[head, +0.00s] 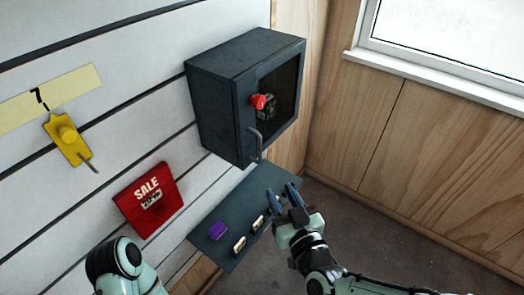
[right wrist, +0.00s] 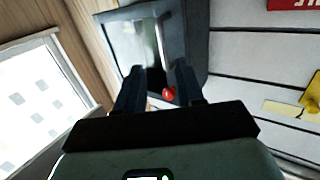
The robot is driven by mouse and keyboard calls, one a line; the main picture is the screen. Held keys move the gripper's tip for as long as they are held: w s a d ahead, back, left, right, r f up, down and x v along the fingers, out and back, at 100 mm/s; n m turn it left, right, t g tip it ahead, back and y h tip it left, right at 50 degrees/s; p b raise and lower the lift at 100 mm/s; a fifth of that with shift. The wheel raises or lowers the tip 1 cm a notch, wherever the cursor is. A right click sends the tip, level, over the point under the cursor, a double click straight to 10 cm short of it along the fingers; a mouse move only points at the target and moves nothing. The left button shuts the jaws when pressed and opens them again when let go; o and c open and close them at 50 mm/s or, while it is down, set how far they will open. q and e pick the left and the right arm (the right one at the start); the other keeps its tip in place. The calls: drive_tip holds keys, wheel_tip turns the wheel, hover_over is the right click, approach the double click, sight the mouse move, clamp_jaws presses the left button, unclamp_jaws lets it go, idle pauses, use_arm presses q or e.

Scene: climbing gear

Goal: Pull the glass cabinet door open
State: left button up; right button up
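The dark cabinet (head: 216,92) hangs on the slatted wall, and its glass door (head: 276,92) looks shut. A grey bar handle (head: 257,145) stands out from the door's lower left part. A red round thing (head: 258,101) shows at the door above the handle; it also shows in the right wrist view (right wrist: 168,94). My right gripper (head: 282,192) is open and empty, below the handle and apart from it. In the right wrist view its two fingers (right wrist: 158,88) point at the cabinet (right wrist: 196,40). My left gripper is out of view; only part of that arm shows.
A dark shelf (head: 262,186) below the cabinet carries a purple item (head: 218,231) and two small pale-and-dark items (head: 240,243). A red SALE sign (head: 150,199) and a yellow holder (head: 66,139) are on the wall. A window (head: 450,38) is at right.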

sight(261, 150)
drive_tip(key=shift+t, duration=0.3)
drive_tip(key=x, duration=0.4)
drive_tip(key=r+x, duration=0.1)
drive_tip(key=x, duration=0.3)
drive_tip(key=r+p+x, duration=0.1)
drive_tip(key=x, duration=0.4)
drive_tip(key=shift+a, duration=0.15)
clamp_jaws()
